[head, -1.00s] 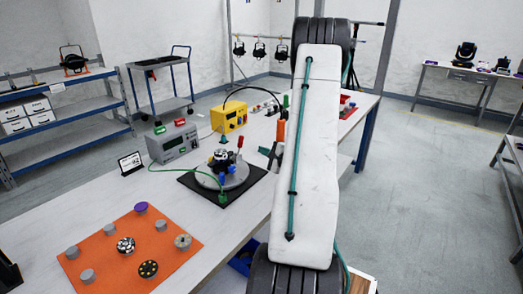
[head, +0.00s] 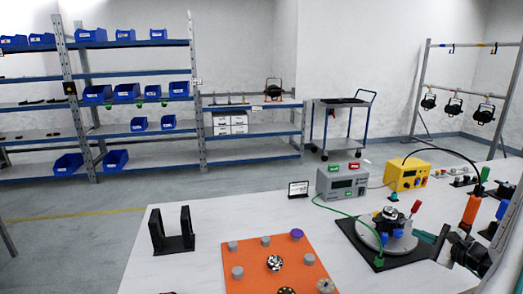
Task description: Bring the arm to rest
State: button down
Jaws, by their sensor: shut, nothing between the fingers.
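My gripper (head: 447,241) is at the lower right of the head view, dark and small, with part of my white arm at the right edge. It is shut and holds nothing. It appears just right of the round grey turntable fixture (head: 401,241) on its black mat; I cannot tell the gap between them. Most of my arm is cut off by the frame's right edge.
An orange mat (head: 252,279) with several grey, purple and patterned discs lies on the white table (head: 200,240). A black two-post stand (head: 172,236) stands left of it. A grey meter (head: 341,181) and yellow power unit (head: 407,175) stand behind. The table's left part is mostly clear.

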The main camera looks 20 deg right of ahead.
jog(key=a+r+n+g+y, duration=0.3)
jog(key=a, duration=0.6)
jog(key=a+r+n+g+y, duration=0.3)
jog(key=a+n+y, duration=0.1)
jog(key=a, duration=0.4)
jog(key=s+a+r+n+g+h, duration=0.4)
jog(key=s+a+r+n, duration=0.3)
jog(key=a, duration=0.4)
jog(key=s+a+r+n+g+h, duration=0.4)
jog(key=s+a+r+n, duration=0.3)
jog(key=a, duration=0.5)
jog(key=s+n+h, duration=0.1)
jog(key=s+n, duration=0.1)
jog(key=s, duration=0.1)
jog(key=shift+n, duration=0.4)
jog(key=shift+s, duration=0.1)
